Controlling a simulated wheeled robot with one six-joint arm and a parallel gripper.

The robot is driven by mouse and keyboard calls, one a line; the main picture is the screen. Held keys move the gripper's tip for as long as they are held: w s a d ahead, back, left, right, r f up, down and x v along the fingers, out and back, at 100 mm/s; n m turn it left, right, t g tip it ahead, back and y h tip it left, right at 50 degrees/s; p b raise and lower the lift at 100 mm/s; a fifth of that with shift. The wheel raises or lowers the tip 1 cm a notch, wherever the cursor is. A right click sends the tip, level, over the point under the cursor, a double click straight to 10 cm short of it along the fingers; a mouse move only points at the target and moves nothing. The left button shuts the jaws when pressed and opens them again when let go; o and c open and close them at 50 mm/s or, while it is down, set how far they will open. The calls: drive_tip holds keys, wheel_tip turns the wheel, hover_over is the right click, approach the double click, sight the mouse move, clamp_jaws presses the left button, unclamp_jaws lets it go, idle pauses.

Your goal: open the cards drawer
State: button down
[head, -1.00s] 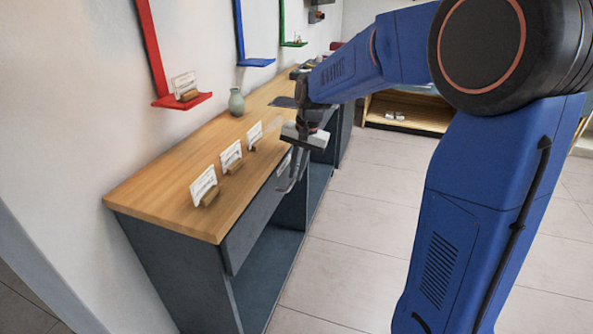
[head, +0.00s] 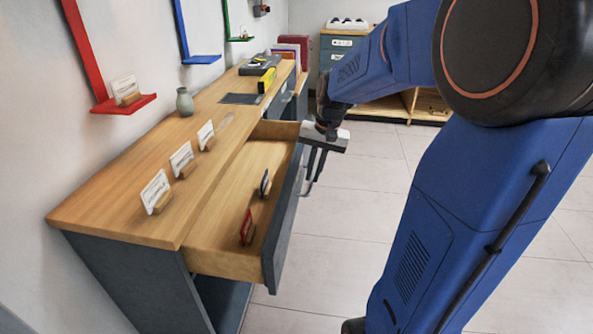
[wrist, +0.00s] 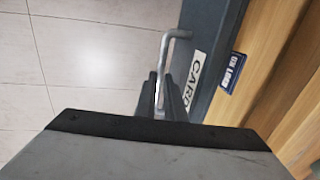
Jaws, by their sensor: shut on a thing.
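The cards drawer (head: 232,222) stands well out from the wooden-topped counter in the head view. Its inside is bare wood with a red card (head: 247,228) and a dark card (head: 264,183) standing in it. In the wrist view its dark front bears a label reading "CARD" (wrist: 195,80), partly cut off by my gripper. My gripper (head: 315,180) is at the outer face of the drawer front, and in the wrist view its fingers (wrist: 162,98) are shut on the metal bar handle (wrist: 176,35). A blue card label (wrist: 232,72) shows inside the drawer.
The counter top (head: 120,205) carries several white cards in wooden holders, a grey-green vase (head: 185,101) and a yellow-and-black item (head: 266,80). Red, blue and green wall shelves hang at left. Tiled floor (head: 345,220) in front of the drawer is clear.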

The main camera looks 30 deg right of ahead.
drive_tip(key=shift+s+d, duration=0.65)
drive_tip(key=shift+d, duration=0.25)
drive_tip(key=c, duration=1.8)
unclamp_jaws()
drive_tip(key=shift+c, duration=0.2)
wheel_tip(320, 180, up, 17)
drive_tip(key=s+d, duration=0.2)
drive_tip(key=shift+d, duration=0.35)
